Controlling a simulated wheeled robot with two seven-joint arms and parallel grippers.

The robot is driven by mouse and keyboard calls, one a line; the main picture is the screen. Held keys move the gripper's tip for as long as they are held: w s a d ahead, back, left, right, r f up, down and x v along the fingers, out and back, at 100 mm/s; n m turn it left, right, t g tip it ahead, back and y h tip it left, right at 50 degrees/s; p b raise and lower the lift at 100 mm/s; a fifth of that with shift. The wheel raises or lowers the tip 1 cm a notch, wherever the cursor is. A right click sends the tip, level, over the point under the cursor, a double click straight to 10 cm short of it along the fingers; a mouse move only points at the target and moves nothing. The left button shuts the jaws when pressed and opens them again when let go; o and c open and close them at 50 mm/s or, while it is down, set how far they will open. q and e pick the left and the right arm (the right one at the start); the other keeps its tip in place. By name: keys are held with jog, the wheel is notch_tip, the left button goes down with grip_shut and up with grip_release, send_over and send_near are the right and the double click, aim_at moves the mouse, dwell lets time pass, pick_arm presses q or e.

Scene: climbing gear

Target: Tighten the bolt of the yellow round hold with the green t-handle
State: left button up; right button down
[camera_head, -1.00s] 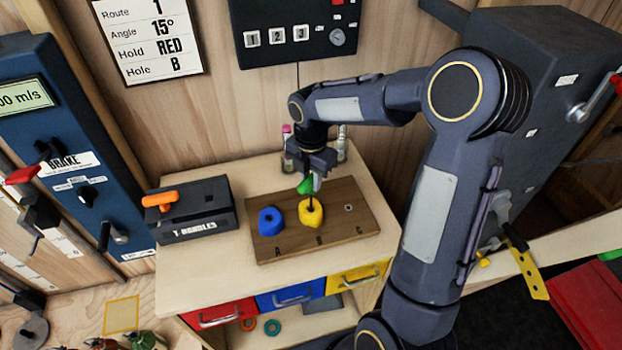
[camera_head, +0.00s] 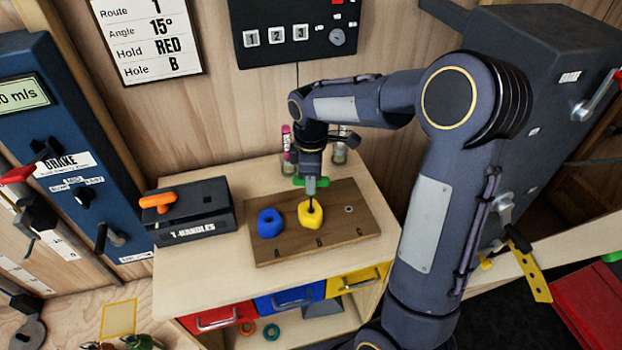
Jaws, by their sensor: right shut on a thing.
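The yellow round hold (camera_head: 311,213) sits on the brown wooden board (camera_head: 285,250), at the middle position. The green t-handle (camera_head: 322,183) stands upright above it, its crossbar running left to right and its dark shaft reaching down into the top of the hold. My right gripper (camera_head: 311,184) points down and is shut on the t-handle; its fingers partly hide the crossbar. The bolt is hidden inside the hold. My left gripper is not in view.
A blue hold (camera_head: 270,222) sits left of the yellow one on the board, and a bare hole (camera_head: 348,209) is to the right. The black T-handles box (camera_head: 195,221) with an orange handle (camera_head: 158,202) stands left. Bottles (camera_head: 287,150) stand behind.

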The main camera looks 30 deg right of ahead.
jog(key=shift+s, duration=0.1)
jog(key=shift+r+p, duration=1.35)
jog(key=shift+r, duration=0.15)
